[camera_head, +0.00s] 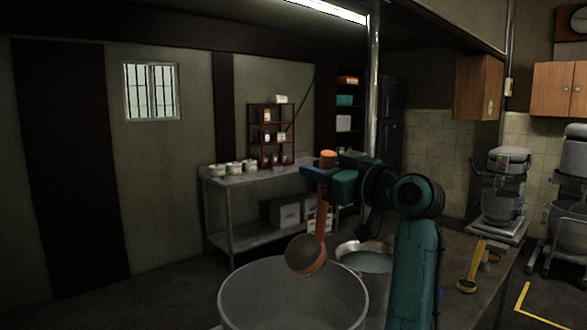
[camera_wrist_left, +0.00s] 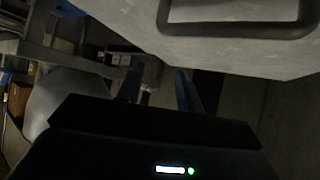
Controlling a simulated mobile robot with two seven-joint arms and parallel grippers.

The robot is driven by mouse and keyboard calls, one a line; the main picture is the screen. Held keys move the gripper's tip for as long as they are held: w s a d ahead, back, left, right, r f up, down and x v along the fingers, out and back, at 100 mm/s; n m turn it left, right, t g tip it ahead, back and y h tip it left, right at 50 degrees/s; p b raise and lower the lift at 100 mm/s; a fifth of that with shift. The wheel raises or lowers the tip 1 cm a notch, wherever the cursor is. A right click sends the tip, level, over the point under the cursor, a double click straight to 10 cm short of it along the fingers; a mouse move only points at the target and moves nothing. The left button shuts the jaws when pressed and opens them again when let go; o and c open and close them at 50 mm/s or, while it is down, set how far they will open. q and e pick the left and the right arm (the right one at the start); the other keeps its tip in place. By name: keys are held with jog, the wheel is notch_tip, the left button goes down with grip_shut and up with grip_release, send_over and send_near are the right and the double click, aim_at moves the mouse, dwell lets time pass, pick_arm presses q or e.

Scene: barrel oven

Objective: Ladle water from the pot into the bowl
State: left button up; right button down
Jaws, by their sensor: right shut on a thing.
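My right gripper (camera_head: 322,176) is shut on the upper handle of a ladle (camera_head: 305,257) with an orange handle and rounded scoop. The ladle hangs tilted, scoop down, above the rim of the large grey bowl (camera_head: 250,305). I cannot tell whether the scoop holds water. A metal pot (camera_head: 386,247) stands just behind the bowl, to the right, with bluish water (camera_head: 366,262) in it. The bowl's bottom is out of view. My left gripper (camera_wrist_left: 158,88) shows in the left wrist view, its fingers apart and nothing between them. It is out of sight in the head view.
A yellow utensil (camera_head: 470,278) lies on the dark counter (camera_head: 455,258) right of my right arm. A grey surface with a dark handle (camera_wrist_left: 238,27) is close to the left gripper. A steel table (camera_head: 250,178) with several small bowls stands at the back wall.

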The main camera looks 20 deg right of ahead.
jog(key=w+d+f+m+p, duration=0.2)
jog(key=w+d+f+m, duration=0.3)
jog(key=d+f+m, duration=0.35)
notch_tip(320, 180, up, 6)
jog(key=d, duration=0.2)
jog(key=shift+s+h, duration=0.25)
jog(key=shift+h, duration=0.05)
jog(key=shift+a, duration=0.1)
